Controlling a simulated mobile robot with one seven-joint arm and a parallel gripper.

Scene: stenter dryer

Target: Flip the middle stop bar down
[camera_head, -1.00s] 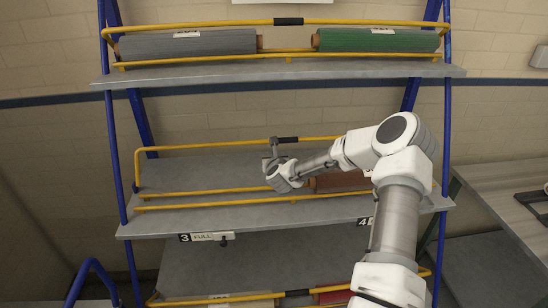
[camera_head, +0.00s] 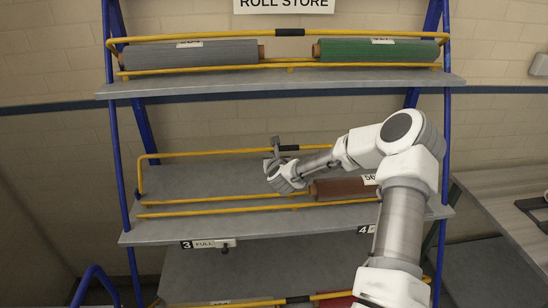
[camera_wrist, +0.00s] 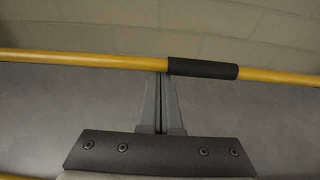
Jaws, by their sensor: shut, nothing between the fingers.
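The middle stop bar (camera_head: 205,153) is a yellow rail with a black grip (camera_head: 289,148). It stands raised above the middle shelf (camera_head: 180,225), with its left end bent down to the shelf. My gripper (camera_head: 276,143) is at the bar, just left of the black grip. Its fingers are shut and empty. In the wrist view the bar (camera_wrist: 80,59) crosses the picture, with the black grip (camera_wrist: 203,69) right of the fingertips (camera_wrist: 160,76). The fingertips overlap the bar's lower edge in that picture; I cannot tell whether they touch it.
A brown roll (camera_head: 345,188) lies on the middle shelf, partly behind my arm. Lower yellow rails (camera_head: 220,208) run along the shelf front. The upper shelf (camera_head: 280,87) holds a grey roll (camera_head: 190,55) and a green roll (camera_head: 380,50). A table (camera_head: 500,195) stands at the right.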

